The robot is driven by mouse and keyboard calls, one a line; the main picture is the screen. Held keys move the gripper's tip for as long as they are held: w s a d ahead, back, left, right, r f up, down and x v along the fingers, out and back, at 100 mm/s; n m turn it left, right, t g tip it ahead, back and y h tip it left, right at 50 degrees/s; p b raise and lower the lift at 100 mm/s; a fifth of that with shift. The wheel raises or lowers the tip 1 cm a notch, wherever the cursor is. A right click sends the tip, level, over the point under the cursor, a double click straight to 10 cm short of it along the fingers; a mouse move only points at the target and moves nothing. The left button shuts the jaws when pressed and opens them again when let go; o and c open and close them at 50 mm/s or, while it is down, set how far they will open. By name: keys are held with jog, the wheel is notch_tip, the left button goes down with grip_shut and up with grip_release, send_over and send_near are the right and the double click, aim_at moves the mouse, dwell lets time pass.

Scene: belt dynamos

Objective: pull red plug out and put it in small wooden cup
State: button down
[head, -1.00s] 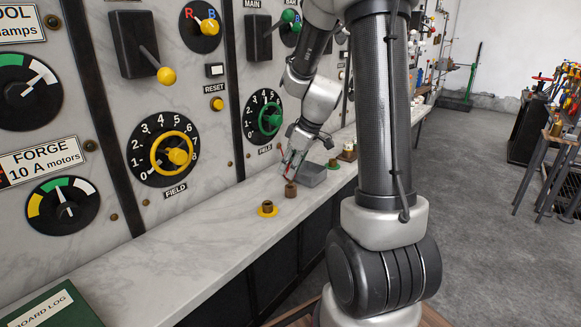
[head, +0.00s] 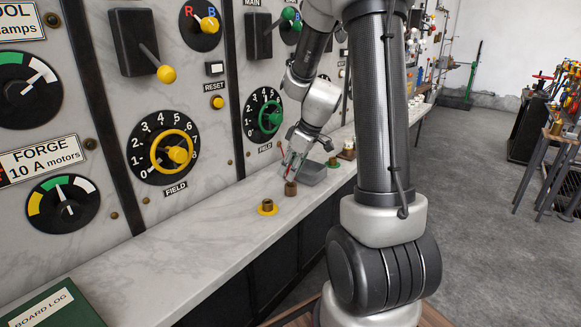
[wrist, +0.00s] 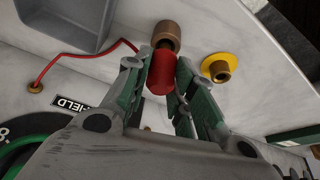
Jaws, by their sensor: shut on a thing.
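The red plug (wrist: 161,74) is held between the two fingers of my gripper (wrist: 162,84) in the wrist view. A red cord runs from near it to a brass hole at the left. The small wooden cup (wrist: 167,35), brown and round, shows right at the plug's far end; whether the plug touches it or reaches into it I cannot tell. In the head view my gripper (head: 288,171) is low over the counter, just above and behind the cup (head: 291,188), which stands upright. The plug is mostly hidden there by the fingers.
A grey tray (head: 313,172) sits close behind the gripper. The panel with dials rises at left.

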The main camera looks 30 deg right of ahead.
jog(key=shift+f, duration=1.15)
jog(key=c, duration=1.1)
grip_release()
jog(key=v, duration=1.2)
